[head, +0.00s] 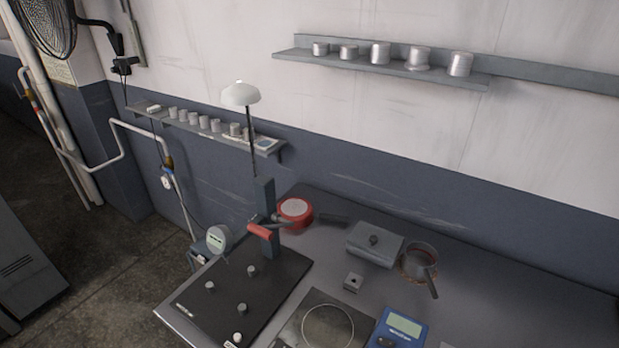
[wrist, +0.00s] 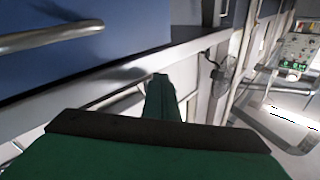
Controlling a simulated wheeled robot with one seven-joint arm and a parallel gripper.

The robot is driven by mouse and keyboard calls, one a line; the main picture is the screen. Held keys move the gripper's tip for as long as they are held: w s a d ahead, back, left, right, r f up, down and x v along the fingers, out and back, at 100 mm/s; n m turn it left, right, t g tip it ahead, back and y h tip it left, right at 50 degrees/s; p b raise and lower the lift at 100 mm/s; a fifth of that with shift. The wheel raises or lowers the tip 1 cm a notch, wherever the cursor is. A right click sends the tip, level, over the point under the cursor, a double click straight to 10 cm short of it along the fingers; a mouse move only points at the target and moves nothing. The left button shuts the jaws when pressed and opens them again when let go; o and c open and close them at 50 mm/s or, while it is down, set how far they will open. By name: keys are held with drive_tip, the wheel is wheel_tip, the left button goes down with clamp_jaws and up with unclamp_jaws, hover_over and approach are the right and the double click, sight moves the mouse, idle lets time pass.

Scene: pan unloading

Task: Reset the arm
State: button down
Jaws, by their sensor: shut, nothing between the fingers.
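My gripper (wrist: 161,84) shows in the wrist view as green fingers held together, pointing away from the camera. The fingers are shut with nothing between them. A grey ledge and a blue drawer front (wrist: 110,45) with a metal bar handle (wrist: 50,38) lie beyond and to the left of it. I cannot tell whether the fingers touch the ledge. My arm and gripper are not in the head view.
In the head view, the grey worktop (head: 470,285) holds a red round pan (head: 295,210), a small dark pot (head: 418,258), a grey lidded box (head: 374,243), a hotplate (head: 325,327) and a blue meter (head: 400,328). The wrist view shows a control panel (wrist: 297,48) at right.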

drive_tip(key=s+d+f+g+h, duration=0.3)
drive_tip(key=s+d+h, duration=0.1)
drive_tip(key=s+d, duration=0.6)
drive_tip(key=shift+d+f, duration=0.15)
drive_tip(key=shift+d, duration=0.95)
drive_tip(key=c, duration=1.6)
unclamp_jaws()
drive_tip(key=shift+s+d+h, duration=0.25)
drive_tip(key=shift+s+h, duration=0.05)
drive_tip(key=shift+s, duration=0.05)
drive_tip(key=shift+c, duration=0.2)
drive_tip(key=shift+w, duration=0.1)
drive_tip(key=shift+c, duration=0.6)
drive_tip(key=shift+a, duration=0.1)
